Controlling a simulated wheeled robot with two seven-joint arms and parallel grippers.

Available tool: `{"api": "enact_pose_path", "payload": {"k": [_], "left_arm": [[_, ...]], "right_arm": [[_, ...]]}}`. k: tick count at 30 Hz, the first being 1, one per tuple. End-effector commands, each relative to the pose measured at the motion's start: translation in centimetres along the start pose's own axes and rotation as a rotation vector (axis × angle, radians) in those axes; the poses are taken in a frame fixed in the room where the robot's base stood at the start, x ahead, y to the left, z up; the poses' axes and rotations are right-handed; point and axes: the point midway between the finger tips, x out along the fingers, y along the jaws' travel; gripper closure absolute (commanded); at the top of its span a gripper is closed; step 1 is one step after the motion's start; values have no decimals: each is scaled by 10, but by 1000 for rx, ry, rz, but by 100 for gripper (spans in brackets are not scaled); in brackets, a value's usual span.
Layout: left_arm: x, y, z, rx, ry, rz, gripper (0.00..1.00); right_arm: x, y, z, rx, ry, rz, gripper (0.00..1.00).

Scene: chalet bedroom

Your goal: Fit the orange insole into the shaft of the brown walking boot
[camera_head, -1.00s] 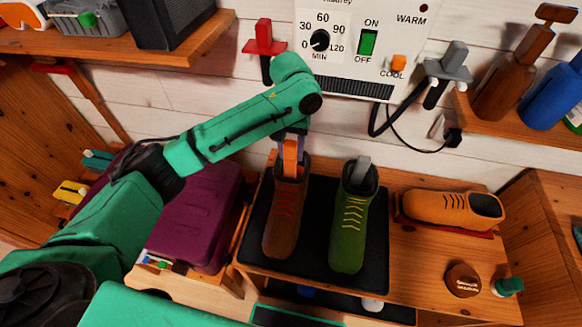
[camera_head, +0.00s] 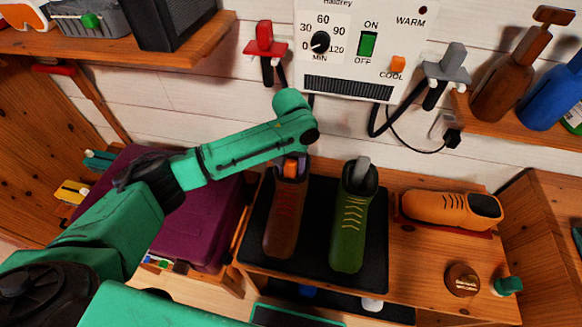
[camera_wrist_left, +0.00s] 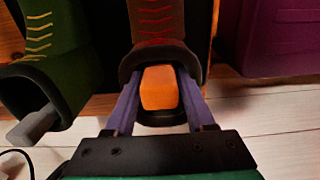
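The brown walking boot (camera_head: 284,222) stands on a dark mat, its shaft opening towards the wall. The orange insole (camera_head: 290,168) is inside the shaft, with only its end showing at the opening. In the left wrist view, the left gripper's (camera_wrist_left: 159,88) purple fingers flank the insole (camera_wrist_left: 159,90) and reach into the brown boot's (camera_wrist_left: 160,50) collar. The insole's lower part is hidden inside the boot. My right gripper is out of view.
A green boot (camera_head: 350,230) with a grey insert stands close on the right, on the same black mat (camera_head: 315,258). An orange shoe (camera_head: 452,208) lies further right. A purple case (camera_head: 205,225) is on the left. The dryer panel (camera_head: 350,50) hangs above.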

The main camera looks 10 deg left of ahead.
Motion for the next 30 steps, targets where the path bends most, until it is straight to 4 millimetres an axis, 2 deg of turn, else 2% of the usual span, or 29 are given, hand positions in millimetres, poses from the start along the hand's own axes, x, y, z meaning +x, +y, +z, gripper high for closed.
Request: {"api": "enact_pose_path", "payload": {"k": [5,8,16,21,30], "left_arm": [[-3,0,0,1,1,0,46],[-16,0,-1,0,2,2,46],[-89,1,-1,1,4,2,46],[-118,0,-1,0,1,1,46],[-123,0,0,-1,-1,1,46]], "right_arm": [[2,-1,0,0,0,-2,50],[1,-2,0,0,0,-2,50],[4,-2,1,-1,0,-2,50],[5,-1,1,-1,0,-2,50],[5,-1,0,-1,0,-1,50]]}}
